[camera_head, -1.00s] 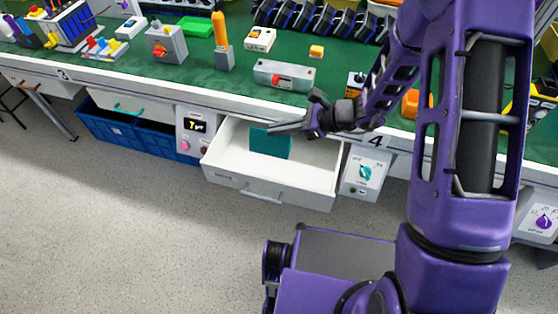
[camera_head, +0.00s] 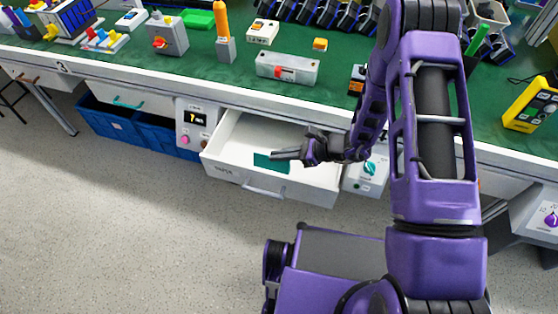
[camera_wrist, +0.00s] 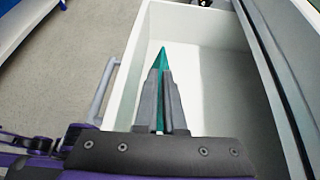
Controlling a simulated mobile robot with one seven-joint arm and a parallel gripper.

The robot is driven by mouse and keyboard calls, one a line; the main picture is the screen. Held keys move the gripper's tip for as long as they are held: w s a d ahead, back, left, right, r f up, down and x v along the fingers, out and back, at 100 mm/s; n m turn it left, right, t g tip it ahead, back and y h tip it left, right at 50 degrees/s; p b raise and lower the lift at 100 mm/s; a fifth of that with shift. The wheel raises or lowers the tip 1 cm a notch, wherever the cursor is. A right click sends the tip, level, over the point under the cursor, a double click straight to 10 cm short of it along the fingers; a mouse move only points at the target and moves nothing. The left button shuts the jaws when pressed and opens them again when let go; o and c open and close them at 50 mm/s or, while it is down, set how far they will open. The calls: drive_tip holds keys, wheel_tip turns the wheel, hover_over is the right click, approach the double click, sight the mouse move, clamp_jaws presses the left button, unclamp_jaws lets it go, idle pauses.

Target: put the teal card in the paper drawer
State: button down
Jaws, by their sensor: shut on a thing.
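The teal card (camera_head: 271,162) is inside the open white paper drawer (camera_head: 322,195), held in my gripper (camera_head: 284,154). In the head view the gripper reaches into the drawer from the right. In the wrist view both fingers of the gripper (camera_wrist: 163,88) are shut on the card (camera_wrist: 162,60), which shows edge-on as a narrow teal strip between and beyond them. The drawer's bare white floor (camera_wrist: 210,70) lies around the card. I cannot tell whether the card's lower edge touches the floor.
The drawer's front handle (camera_head: 263,190) faces the open grey floor. A panel with a display (camera_head: 198,121) stands left of the drawer, and a panel with a teal knob (camera_head: 368,168) stands right. The green workbench (camera_head: 130,60) above holds switches and boxes.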

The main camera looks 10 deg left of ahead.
drive_tip(key=shift+f, duration=1.4)
drive_tip(key=shift+f+b, duration=0.15)
drive_tip(key=shift+b, duration=0.15)
drive_tip(key=c, duration=1)
unclamp_jaws()
drive_tip(key=shift+r, duration=0.25)
drive_tip(key=p+v, duration=0.1)
drive_tip(key=v, duration=1.1)
drive_tip(key=shift+f, duration=0.1)
